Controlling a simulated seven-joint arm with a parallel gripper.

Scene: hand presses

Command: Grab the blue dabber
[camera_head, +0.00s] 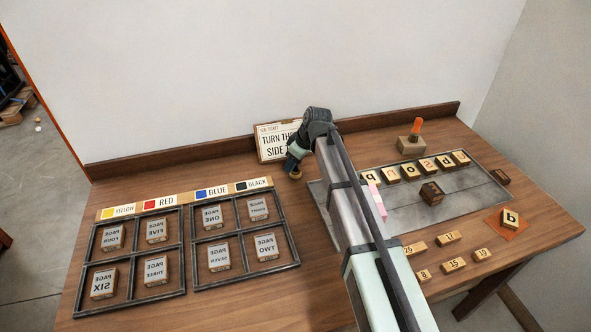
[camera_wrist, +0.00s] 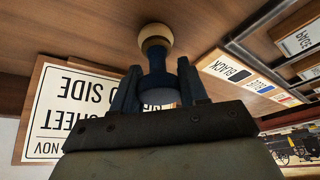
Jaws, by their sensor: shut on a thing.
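The blue dabber has a dark blue body (camera_wrist: 158,88) and a round tan wooden knob (camera_wrist: 155,42) in the wrist view. My gripper (camera_wrist: 157,75) is shut on its body, with one finger on each side. The knob sticks out past the fingertips. In the head view my gripper (camera_head: 294,163) is near the back of the table, left of the arm, and the tan end of the dabber (camera_head: 296,175) shows below it. The blue body is mostly hidden there. I cannot tell whether the dabber touches the table.
A job ticket (camera_head: 270,143) leans at the back board behind my gripper. A grey plate (camera_head: 465,206) with letter blocks, an orange-handled piece (camera_head: 416,128) and number blocks (camera_head: 453,265) are right.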

